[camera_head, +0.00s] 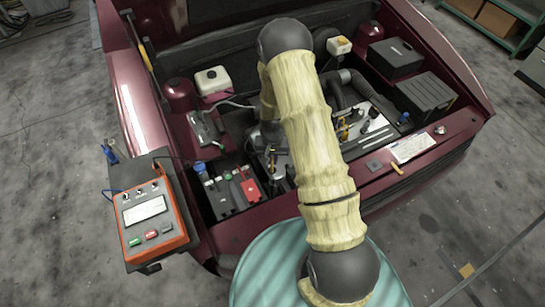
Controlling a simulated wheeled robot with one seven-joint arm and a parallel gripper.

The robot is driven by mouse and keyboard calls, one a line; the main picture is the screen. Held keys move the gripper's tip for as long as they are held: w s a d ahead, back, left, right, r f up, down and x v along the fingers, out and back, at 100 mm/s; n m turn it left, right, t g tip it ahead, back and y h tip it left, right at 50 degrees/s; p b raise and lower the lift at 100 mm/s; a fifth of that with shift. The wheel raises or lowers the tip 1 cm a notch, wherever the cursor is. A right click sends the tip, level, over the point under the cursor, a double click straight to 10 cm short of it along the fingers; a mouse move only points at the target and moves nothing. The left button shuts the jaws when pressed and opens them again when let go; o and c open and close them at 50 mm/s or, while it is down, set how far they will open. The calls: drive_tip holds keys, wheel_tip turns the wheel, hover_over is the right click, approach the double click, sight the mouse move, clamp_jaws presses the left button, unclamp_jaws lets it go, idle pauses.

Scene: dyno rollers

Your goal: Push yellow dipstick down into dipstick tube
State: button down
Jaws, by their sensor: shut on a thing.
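My gripper (273,158) is small and partly hidden behind my own arm, pointing down over the left part of the engine, just behind the battery. It is shut on a thin yellow piece, which looks like the yellow dipstick (272,165). The dipstick tube is not clear in this view, and I cannot tell how deep the dipstick sits. Another small yellow-orange piece (343,128) stands on the engine to the right of my arm.
A battery (222,197) with a red part (250,190) sits at the bay's front left. An orange tester (152,220) stands on the left fender. White reservoir (212,80) and black boxes (425,95) lie further back and right. The maroon front edge (240,232) borders the bay.

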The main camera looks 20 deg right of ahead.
wheel_tip(320, 180, down, 9)
drive_tip(key=b, duration=0.6)
drive_tip(key=shift+r, duration=0.2)
idle(0.5)
drive_tip(key=c, duration=1.5)
unclamp_jaws()
drive_tip(key=shift+o, duration=0.2)
drive_tip(key=shift+r, duration=0.1)
wheel_tip(320, 180, up, 17)
drive_tip(key=b, duration=0.2)
drive_tip(key=shift+r+b, duration=0.15)
drive_tip(key=shift+b, duration=0.25)
drive_tip(key=shift+w, duration=0.1)
